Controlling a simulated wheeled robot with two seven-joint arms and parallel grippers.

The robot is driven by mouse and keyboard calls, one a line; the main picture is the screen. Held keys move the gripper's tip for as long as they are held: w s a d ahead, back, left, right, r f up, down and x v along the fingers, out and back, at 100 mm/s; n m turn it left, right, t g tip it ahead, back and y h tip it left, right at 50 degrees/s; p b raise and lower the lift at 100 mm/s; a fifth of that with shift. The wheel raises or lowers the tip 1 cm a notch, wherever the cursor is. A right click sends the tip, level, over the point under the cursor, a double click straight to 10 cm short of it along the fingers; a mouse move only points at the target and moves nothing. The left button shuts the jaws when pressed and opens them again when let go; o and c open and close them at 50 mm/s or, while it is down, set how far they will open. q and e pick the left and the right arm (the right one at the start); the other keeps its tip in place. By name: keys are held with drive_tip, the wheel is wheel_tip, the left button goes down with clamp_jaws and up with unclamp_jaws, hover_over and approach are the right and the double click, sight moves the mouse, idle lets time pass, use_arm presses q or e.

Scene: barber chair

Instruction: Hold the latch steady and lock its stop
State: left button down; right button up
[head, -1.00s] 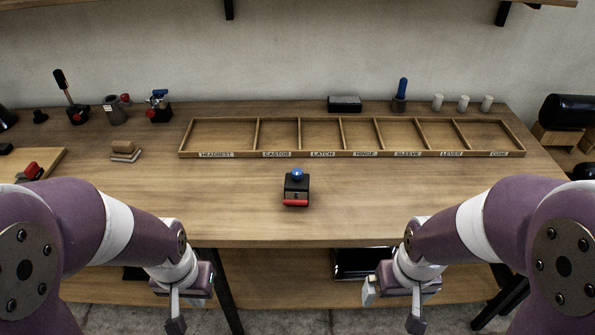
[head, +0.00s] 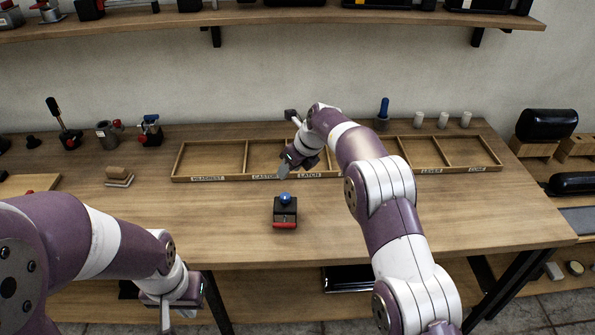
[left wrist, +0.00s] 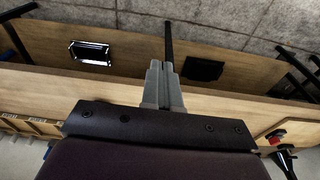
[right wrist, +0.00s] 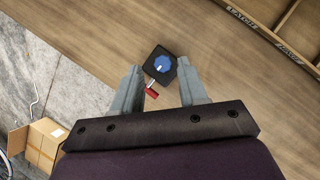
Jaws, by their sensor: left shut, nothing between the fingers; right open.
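The latch (head: 285,208) is a small black block with a blue knob (head: 285,197) on top and a red bar (head: 284,225) at its front. It stands upright on the table in the head view. In the right wrist view the latch (right wrist: 160,68) shows between and beyond the open fingers of my right gripper (right wrist: 163,82), apart from them. In the head view my right gripper (head: 285,143) is above the divided tray's front, behind the latch. My left gripper (head: 178,318) is low in front of the table edge; its fingers are together and empty in the left wrist view (left wrist: 162,72).
A divided wooden tray (head: 222,178) with labelled compartments lies behind the latch. Several small fixtures, such as a black lever (head: 68,132), stand at the back left. A wooden shelf (head: 270,17) hangs above. The table around the latch is clear.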

use_arm(q)
drive_tip(key=c, duration=1.4)
unclamp_jaws()
drive_tip(key=shift+s+d, duration=0.1)
drive_tip(key=shift+c, duration=0.2)
drive_tip(key=o, duration=0.4)
drive_tip(key=shift+s+d+f+g, duration=0.15)
drive_tip(key=shift+s+f+g, duration=0.3)
drive_tip(key=shift+f, duration=0.15)
drive_tip(key=n+t+h, duration=0.6)
drive_tip(key=n+t, duration=0.8)
approach(286, 212)
drive_tip(key=w+f, duration=0.1)
drive_tip(key=w+d+f, duration=0.1)
drive_tip(key=w+f, duration=0.1)
drive_tip(key=w+d+f, duration=0.1)
drive_tip(key=shift+w+f, duration=0.15)
drive_tip(key=shift+w, duration=0.2)
use_arm(e)
drive_tip(key=shift+s+d+f+n+g+h, duration=0.2)
drive_tip(key=shift+s+d+n+g, duration=0.1)
drive_tip(key=shift+s+d+n, duration=0.15)
drive_tip(key=shift+s+d+f+n+g+h, duration=0.2)
drive_tip(key=shift+s+d+n+g, duration=0.15)
drive_tip(key=shift+s+n, duration=0.2)
